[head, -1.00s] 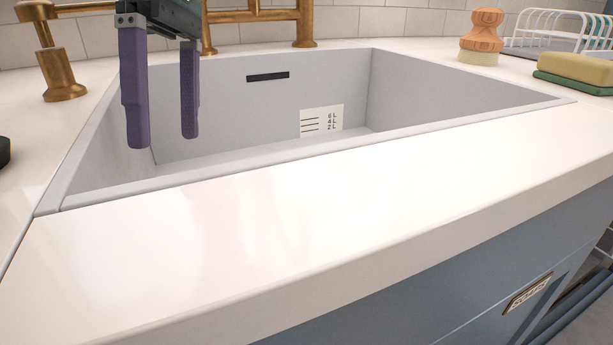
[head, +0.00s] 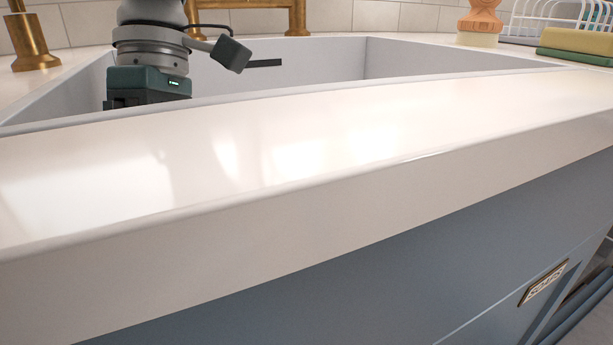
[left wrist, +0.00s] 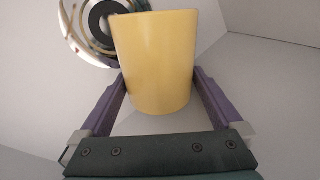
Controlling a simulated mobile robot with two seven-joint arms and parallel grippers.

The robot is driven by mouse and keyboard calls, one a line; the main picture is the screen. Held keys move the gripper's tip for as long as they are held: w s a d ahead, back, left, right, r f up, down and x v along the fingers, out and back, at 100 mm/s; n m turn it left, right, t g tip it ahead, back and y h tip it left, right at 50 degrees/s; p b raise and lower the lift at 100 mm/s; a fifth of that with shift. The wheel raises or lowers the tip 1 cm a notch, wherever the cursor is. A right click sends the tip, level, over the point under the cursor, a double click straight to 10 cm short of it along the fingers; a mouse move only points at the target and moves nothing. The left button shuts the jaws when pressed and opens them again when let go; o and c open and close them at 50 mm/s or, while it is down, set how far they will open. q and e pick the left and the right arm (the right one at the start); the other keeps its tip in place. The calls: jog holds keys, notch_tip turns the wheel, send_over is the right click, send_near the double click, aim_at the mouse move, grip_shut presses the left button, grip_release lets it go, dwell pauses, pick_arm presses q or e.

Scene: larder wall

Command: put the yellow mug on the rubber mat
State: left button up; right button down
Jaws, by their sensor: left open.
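The yellow mug (left wrist: 155,62) shows in the left wrist view, in the sink, close in front of my left gripper (left wrist: 158,82). The purple fingers are open, one on each side of the mug's lower part in the picture. I cannot tell whether they touch it. In the head view my left wrist (head: 148,82) reaches down into the sink; its fingers and the mug are hidden behind the front rim. The rubber mat is not in view. My right gripper is not in view.
The sink (head: 300,52) has pale walls, and its drain (left wrist: 97,25) shows beside the mug. The white counter (head: 330,140) in front is bare. Brass taps (head: 32,40) stand behind. A scrub brush (head: 480,22), a yellow-green sponge (head: 580,41) and a white rack (head: 565,14) are at the back right.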

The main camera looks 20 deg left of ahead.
pick_arm(q)
jog(key=shift+r, duration=0.1)
jog(key=c, duration=1.3)
